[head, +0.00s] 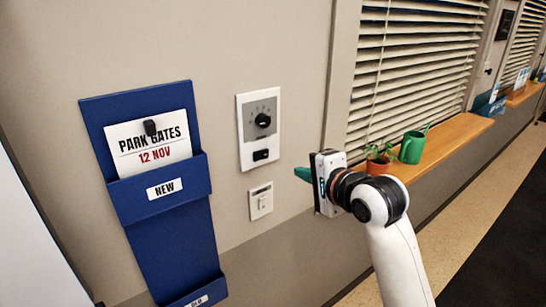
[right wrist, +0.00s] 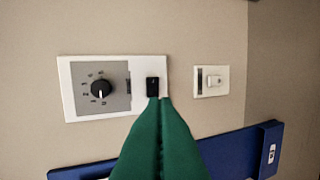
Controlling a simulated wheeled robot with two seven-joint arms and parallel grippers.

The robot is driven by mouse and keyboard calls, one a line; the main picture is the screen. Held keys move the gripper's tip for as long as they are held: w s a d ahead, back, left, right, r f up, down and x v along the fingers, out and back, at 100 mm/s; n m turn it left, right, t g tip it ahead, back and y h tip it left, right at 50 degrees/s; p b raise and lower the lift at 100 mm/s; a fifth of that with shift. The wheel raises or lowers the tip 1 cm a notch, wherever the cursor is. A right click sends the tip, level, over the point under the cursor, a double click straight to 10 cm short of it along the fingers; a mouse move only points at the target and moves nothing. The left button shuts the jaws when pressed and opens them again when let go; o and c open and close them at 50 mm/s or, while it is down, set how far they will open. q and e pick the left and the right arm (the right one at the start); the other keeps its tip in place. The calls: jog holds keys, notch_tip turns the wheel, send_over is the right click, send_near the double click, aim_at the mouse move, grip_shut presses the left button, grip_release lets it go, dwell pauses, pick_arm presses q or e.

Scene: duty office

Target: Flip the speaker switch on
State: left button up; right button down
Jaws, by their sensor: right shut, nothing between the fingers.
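A white wall panel (head: 244,153) carries a grey dial plate with a black knob (head: 262,120) and, below it, a small black switch (head: 261,155). In the right wrist view the panel (right wrist: 68,97) lies sideways, with the knob (right wrist: 101,89) left and the black switch (right wrist: 152,87) right. My right gripper (head: 300,173) has green fingers, shut and empty, to the right of the panel in the head view. In the right wrist view its tips (right wrist: 160,99) show just below the black switch; I cannot tell whether they touch. The switch's position is unclear. My left gripper is out of view.
A smaller white switch plate (head: 261,201) is below the panel. A blue wall holder (head: 130,199) with a "PARK GATES" card (head: 150,143) hangs at left. On the right, a wooden sill (head: 440,145) bears a potted plant (head: 378,160) and a green watering can (head: 412,148), near my right arm.

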aim_at(268, 155)
jog(key=p+x, duration=0.1)
jog(key=x, duration=0.3)
jog(key=p+x, duration=0.2)
jog(key=x, duration=0.3)
jog(key=r+p+x, duration=0.1)
jog(key=x, duration=0.3)
jog(key=shift+w+a+f, duration=0.1)
jog(key=shift+w+a, duration=0.15)
jog(key=shift+w, duration=0.15)
jog(key=shift+w, duration=0.1)
jog(key=shift+w+f, duration=0.15)
jog(key=shift+w, duration=0.05)
jog(key=shift+s, duration=0.35)
jog(key=shift+s+a+p, duration=0.15)
jog(key=shift+a+p, duration=0.2)
jog(key=shift+p, duration=0.25)
jog(key=shift+s+a, duration=0.25)
jog(key=shift+s, duration=0.2)
jog(key=shift+w, duration=0.15)
